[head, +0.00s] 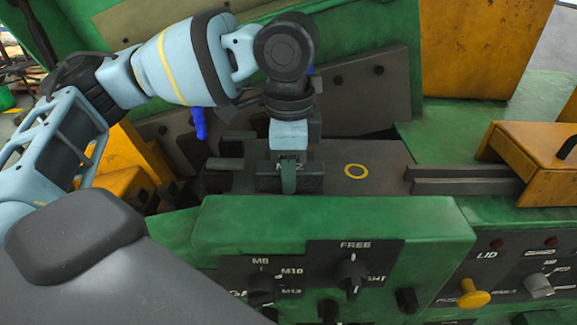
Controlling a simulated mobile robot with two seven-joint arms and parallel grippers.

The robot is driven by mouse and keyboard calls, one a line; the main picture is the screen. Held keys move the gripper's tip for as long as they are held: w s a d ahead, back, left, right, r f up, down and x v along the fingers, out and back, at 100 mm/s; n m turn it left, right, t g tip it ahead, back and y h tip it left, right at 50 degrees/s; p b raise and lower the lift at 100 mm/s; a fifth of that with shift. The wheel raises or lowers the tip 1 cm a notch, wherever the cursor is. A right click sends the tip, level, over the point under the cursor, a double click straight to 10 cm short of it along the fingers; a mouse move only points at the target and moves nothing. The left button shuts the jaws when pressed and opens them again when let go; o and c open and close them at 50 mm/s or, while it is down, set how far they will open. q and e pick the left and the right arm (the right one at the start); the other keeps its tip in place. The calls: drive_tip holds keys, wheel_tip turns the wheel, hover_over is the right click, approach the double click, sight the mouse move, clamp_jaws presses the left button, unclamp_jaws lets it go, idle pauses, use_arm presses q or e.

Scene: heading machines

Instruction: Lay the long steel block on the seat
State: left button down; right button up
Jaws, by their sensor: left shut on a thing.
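My left gripper (289,160) points down over the machine bed and is shut on a dark steel block (312,182). The block has pale lettering on its front face, partly covered by a finger, so I cannot read all of it. It lies level, low over or on the flat grey plate (385,160), behind the green front panel; I cannot tell whether it touches the plate. The plate has a yellow ring (356,171) marked just right of the block. I cannot make out for certain which part is the seat. My right gripper is not in view.
Two grey bars (465,187) lie at the right, beside an orange box (530,160) with a black handle. A green control panel (335,225) with a FREE knob (351,275) stands in front. Dark blocks (170,190) crowd the left. The plate around the ring is clear.

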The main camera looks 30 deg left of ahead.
use_arm(q)
drive_tip(key=c, duration=1)
unclamp_jaws()
drive_tip(key=shift+f, duration=0.1)
drive_tip(key=shift+c, duration=0.2)
wheel_tip(320, 180, up, 12)
